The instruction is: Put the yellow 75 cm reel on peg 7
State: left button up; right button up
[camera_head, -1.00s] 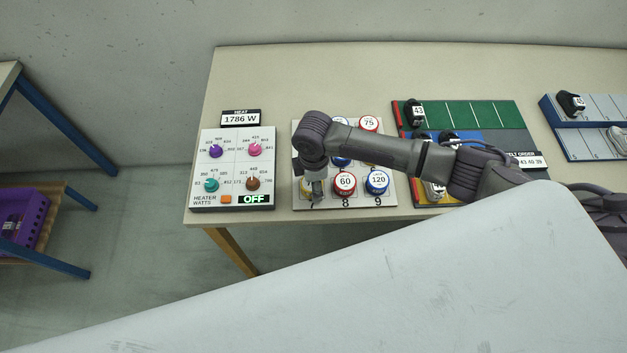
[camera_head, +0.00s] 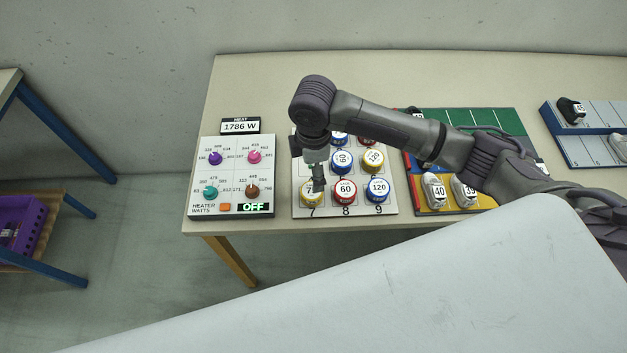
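A yellow-rimmed reel (camera_head: 306,198) sits at the peg marked 7, in the front left corner of the white peg board (camera_head: 326,212). Its label is mostly hidden by my gripper, so I cannot read its length. My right gripper (camera_head: 318,187) points down right over this reel. Its fingers are too small and dark to tell whether they are open or shut, or touching the reel. Another yellow-rimmed reel (camera_head: 373,159) sits in the middle row at the right, its label hard to read. My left gripper is not in view.
A red 60 reel (camera_head: 345,191) is at peg 8 and a blue 120 reel (camera_head: 377,190) at peg 9. A blue reel (camera_head: 342,162) is behind them. The heater panel (camera_head: 232,175) stands left, the shoe board (camera_head: 500,122) right, partly behind my arm.

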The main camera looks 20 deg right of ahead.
jog(key=shift+r, duration=1.3)
jog(key=shift+s+f, duration=0.1)
